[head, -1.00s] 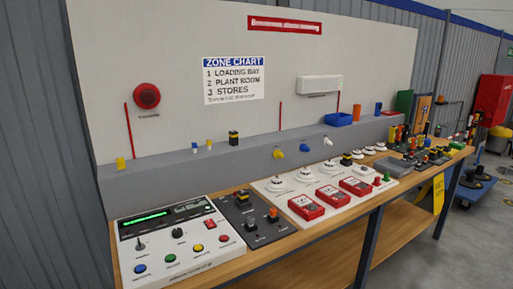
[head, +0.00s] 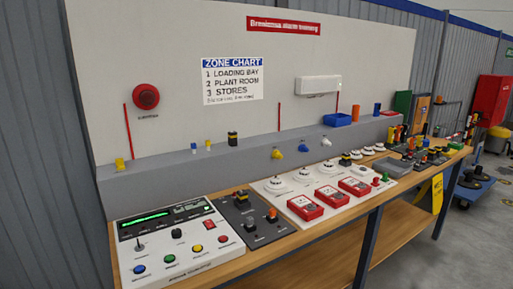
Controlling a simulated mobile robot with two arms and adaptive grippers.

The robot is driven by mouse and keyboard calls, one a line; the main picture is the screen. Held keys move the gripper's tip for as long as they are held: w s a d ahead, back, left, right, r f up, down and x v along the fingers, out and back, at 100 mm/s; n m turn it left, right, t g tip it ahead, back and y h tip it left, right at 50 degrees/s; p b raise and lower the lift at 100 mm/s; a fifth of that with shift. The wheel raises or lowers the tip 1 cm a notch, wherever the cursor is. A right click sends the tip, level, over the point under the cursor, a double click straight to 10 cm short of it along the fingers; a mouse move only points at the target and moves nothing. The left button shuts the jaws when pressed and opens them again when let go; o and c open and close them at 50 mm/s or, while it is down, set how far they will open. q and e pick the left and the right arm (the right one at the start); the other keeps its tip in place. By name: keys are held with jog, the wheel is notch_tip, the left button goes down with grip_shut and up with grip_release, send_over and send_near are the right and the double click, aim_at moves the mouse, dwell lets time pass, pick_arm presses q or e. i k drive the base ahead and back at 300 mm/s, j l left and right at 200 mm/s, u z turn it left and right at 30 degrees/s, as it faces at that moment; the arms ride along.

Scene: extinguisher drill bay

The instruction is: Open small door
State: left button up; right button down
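Neither of my grippers shows in the head view. No part is clearly marked as the small door. An upright orange panel in a frame (head: 421,113) stands at the far right end of the bench, small and far off; I cannot tell whether it is a door or whether it is open. A tall red cabinet (head: 491,102) stands on the floor beyond the bench; its front detail is too small to read.
A long wooden bench (head: 262,248) runs from near left to far right. It holds a control panel (head: 183,246), red call points (head: 331,197), white detectors (head: 302,175) and a grey tray (head: 391,167). A blue trolley (head: 471,196) stands on the floor at right.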

aim_at(422, 107)
jog(key=i+l+z, duration=0.65)
jog(key=i+l, duration=0.2)
jog(key=i+l+z, duration=0.65)
jog(key=i, duration=0.3)
jog(key=i+z, duration=0.35)
jog(key=i, duration=0.15)
jog(key=i+l+u, duration=0.1)
jog(key=i, duration=1.95)
